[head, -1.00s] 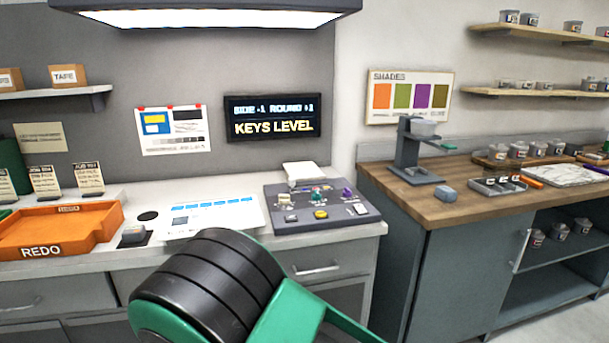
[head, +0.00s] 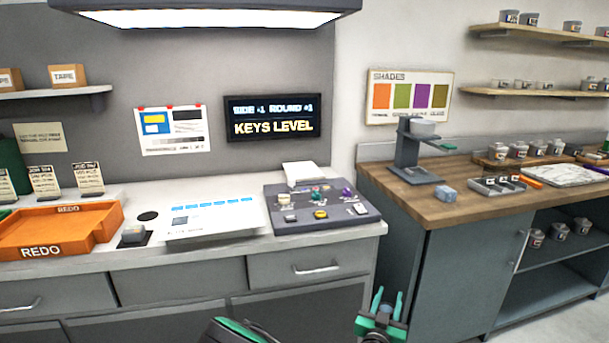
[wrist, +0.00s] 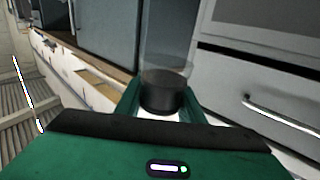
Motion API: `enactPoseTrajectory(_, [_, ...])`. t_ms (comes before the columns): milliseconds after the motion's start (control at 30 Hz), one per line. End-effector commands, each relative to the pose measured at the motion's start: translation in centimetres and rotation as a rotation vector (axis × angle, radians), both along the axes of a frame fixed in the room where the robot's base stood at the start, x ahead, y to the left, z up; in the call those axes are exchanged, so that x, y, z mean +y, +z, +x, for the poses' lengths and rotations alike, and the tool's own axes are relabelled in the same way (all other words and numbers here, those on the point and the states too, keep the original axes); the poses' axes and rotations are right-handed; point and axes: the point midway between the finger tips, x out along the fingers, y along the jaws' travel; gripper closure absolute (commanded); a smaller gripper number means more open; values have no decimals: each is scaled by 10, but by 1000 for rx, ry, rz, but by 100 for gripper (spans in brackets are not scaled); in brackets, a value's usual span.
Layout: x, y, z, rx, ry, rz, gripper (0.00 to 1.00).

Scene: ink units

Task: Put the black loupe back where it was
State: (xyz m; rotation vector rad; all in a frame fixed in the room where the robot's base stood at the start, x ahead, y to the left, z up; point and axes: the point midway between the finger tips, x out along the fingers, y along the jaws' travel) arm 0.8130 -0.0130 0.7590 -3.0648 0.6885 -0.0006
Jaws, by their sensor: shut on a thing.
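My gripper (head: 388,298) is low in front of the gap between the white counter and the wooden bench in the head view. In the wrist view, its green fingers (wrist: 162,96) are shut on the black loupe (wrist: 162,93), a short black cylinder with a clear part above it. The loupe is hard to make out in the head view. On the counter, a black round spot (head: 148,216) lies beside the orange REDO tray (head: 62,238); I cannot tell if it is a mark or a pad.
A printed sheet (head: 210,219) lies on the white counter (head: 255,243), left of a grey control console (head: 322,214) with coloured knobs. A small grey block (head: 133,235) sits on a black pad. The wooden bench (head: 420,208) holds a grey stand (head: 412,160) and several tubs.

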Motion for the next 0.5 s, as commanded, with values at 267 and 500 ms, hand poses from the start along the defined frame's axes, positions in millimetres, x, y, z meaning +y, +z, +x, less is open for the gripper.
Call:
enactPoseTrajectory(267, [-47, 24, -1, 0, -55, 0, 91])
enactPoseTrajectory(500, [-46, 66, 12, 2, 3, 12, 91])
